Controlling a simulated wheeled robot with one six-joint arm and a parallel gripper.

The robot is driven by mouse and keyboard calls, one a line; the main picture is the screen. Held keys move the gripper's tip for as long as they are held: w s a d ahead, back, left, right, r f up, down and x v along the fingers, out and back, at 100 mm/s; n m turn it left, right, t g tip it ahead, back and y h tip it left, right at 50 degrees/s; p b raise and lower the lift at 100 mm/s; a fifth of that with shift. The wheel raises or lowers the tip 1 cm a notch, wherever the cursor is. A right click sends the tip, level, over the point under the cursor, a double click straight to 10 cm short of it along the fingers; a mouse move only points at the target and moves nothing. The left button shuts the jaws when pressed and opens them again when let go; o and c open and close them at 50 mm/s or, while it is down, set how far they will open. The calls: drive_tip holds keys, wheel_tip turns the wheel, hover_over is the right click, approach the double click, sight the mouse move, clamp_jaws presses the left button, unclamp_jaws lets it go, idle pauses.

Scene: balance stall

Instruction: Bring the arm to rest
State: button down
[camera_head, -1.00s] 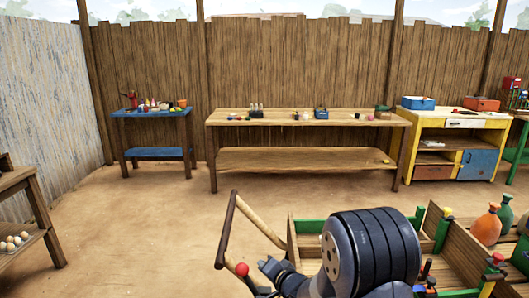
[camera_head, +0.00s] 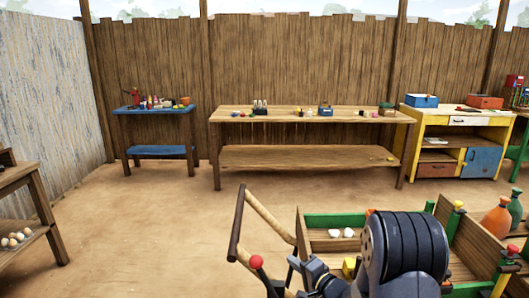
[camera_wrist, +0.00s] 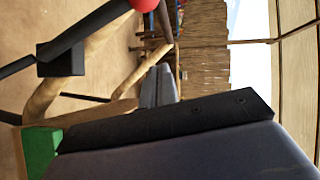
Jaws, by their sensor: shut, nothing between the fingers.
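My arm (camera_head: 405,248) shows as a dark, ribbed joint at the bottom right of the head view. My gripper (camera_head: 293,268) lies to its left, low in the picture, partly cut off by the bottom edge. It looks close to the cart's wooden handle (camera_head: 237,222) and the red ball (camera_head: 256,262); whether it touches them I cannot tell. In the wrist view the dark fingers (camera_wrist: 158,88) are together with nothing held, and the handle posts and red ball fill the upper left.
Orange (camera_head: 497,218) and green bottles stand right. A long wooden bench (camera_head: 300,117), blue table (camera_head: 153,110) and yellow cabinet (camera_head: 455,118) line the fence. Open dirt floor lies between.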

drive_tip(key=d+f+m+t+y+b, duration=0.1)
drive_tip(key=d+f+m+t+b, duration=0.1)
drive_tip(key=d, duration=0.6)
drive_tip(key=shift+s+d+f+m+b, duration=0.15)
drive_tip(key=shift+f+m+b, duration=0.6)
drive_tip(key=shift+b, duration=0.4)
